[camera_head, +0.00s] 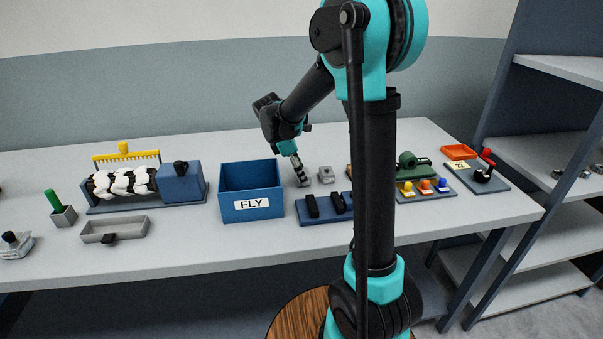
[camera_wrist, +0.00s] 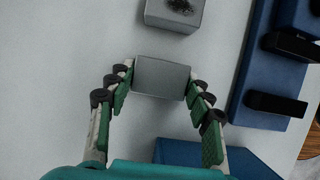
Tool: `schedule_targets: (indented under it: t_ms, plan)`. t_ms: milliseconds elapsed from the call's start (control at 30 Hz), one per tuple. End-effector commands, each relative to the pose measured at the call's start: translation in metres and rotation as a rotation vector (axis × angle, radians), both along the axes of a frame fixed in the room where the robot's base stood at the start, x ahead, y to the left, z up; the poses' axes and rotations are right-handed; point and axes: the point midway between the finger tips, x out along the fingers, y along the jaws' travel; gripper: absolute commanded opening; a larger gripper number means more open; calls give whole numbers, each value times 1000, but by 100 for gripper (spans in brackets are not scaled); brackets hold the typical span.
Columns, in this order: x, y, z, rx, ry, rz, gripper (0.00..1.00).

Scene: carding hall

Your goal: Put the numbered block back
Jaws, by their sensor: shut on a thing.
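My gripper (camera_head: 303,181) reaches down to the table just right of the blue FLY box (camera_head: 234,207). In the wrist view my gripper (camera_wrist: 161,81) is shut on a plain grey block (camera_wrist: 162,79), held between its fingertips. No number shows on the face I see. A second grey block (camera_wrist: 172,14) lies just beyond it, with a dark mark on its top that I cannot read. This second block also shows in the head view (camera_head: 326,176), right of my gripper. I cannot tell whether the held block touches the table.
A blue base (camera_head: 318,217) with black bars (camera_wrist: 276,104) stands close to the right of the held block. A roller machine (camera_head: 122,183), grey tray (camera_head: 113,231) and green-handled cup (camera_head: 64,215) stand left. Coloured knobs (camera_head: 425,187) and a red-handled lever (camera_head: 486,170) stand right.

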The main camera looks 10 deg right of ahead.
Motion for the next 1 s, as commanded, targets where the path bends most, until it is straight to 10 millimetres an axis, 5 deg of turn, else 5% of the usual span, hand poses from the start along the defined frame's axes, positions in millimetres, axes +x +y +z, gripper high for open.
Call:
schedule_targets:
  t_ms: [100,133,267,667,1000]
  plan:
    - [0,0,-2,0,0,0,5]
    - [0,0,-3,0,0,0,53]
    - [0,0,-2,0,0,0,70]
    - [0,1,2,0,0,0,72]
    - [0,24,57,0,-1,1,72]
